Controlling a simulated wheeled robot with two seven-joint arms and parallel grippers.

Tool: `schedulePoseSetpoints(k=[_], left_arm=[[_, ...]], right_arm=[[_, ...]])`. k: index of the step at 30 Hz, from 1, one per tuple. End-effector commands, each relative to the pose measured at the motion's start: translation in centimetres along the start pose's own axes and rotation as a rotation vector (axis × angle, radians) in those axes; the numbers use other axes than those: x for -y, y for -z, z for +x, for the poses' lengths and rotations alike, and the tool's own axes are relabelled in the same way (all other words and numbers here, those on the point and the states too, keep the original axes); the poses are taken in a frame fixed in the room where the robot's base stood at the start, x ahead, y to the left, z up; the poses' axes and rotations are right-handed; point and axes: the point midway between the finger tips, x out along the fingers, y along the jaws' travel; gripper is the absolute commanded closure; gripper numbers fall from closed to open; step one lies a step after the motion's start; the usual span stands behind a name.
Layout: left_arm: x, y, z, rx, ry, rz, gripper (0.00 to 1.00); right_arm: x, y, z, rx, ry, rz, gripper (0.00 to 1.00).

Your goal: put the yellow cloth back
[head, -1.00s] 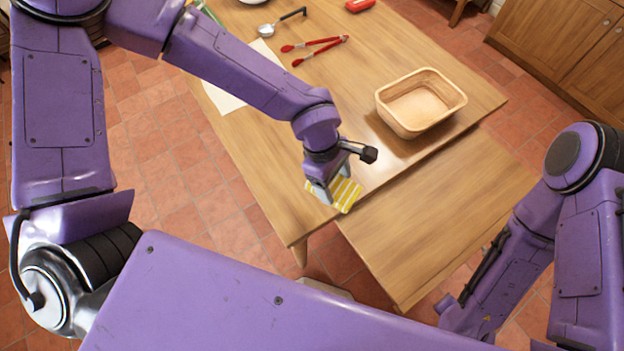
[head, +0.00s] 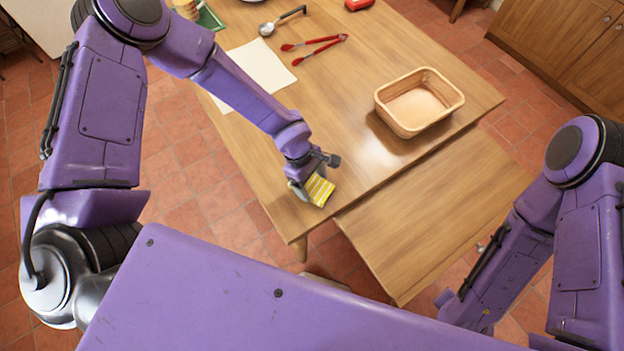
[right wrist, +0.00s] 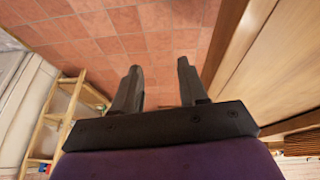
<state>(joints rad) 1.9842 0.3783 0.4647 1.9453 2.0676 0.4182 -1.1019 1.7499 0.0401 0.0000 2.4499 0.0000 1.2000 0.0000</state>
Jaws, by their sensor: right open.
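The yellow cloth (head: 320,190), with pale stripes, is at the near end of the wooden table (head: 340,100), close to its front corner. My left gripper (head: 301,188) is shut on the cloth's left side. The cloth looks low over the table top or touching it; I cannot tell which. The fingertips are partly hidden by the wrist and the cloth. My right gripper (right wrist: 158,88) is open and empty in the right wrist view, above the tiled floor. In the head view its fingers are hidden.
A wooden basket (head: 418,103) stands empty on the table's right side. Red tongs (head: 315,48), a ladle (head: 280,22), a white sheet (head: 253,76) and a red object (head: 358,4) lie farther back. A lower wooden surface (head: 430,215) adjoins the table's right edge.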

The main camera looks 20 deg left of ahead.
Motion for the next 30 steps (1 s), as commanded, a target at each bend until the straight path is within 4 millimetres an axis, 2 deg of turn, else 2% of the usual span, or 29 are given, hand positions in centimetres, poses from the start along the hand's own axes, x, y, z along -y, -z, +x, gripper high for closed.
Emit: schedulePoseSetpoints(k=[8, 12, 14, 24, 30], left_arm=[[0.0, 0.0, 0.0, 0.0, 0.0, 0.001, 0.05], [-0.1, 0.0, -0.8, 0.0, -0.002, -0.001, 0.05], [-0.1, 0.0, -1.8, 0.001, -0.004, -0.003, 0.05], [-0.1, -0.1, -10.1, 0.002, -0.005, -0.002, 0.05], [0.0, -0.1, -12.2, 0.0, -0.001, 0.001, 0.05]], right_arm=[[0.0, 0.0, 0.0, 0.0, 0.0, 0.0, 0.57], [0.0, 0.1, -0.1, 0.0, 0.0, 0.0, 0.57], [0.0, 0.0, 0.0, 0.0, 0.0, 0.0, 0.57], [0.0, -0.2, 0.5, 0.0, 0.0, 0.0, 0.57], [0.0, -0.2, 0.5, 0.0, 0.0, 0.0, 0.57]])
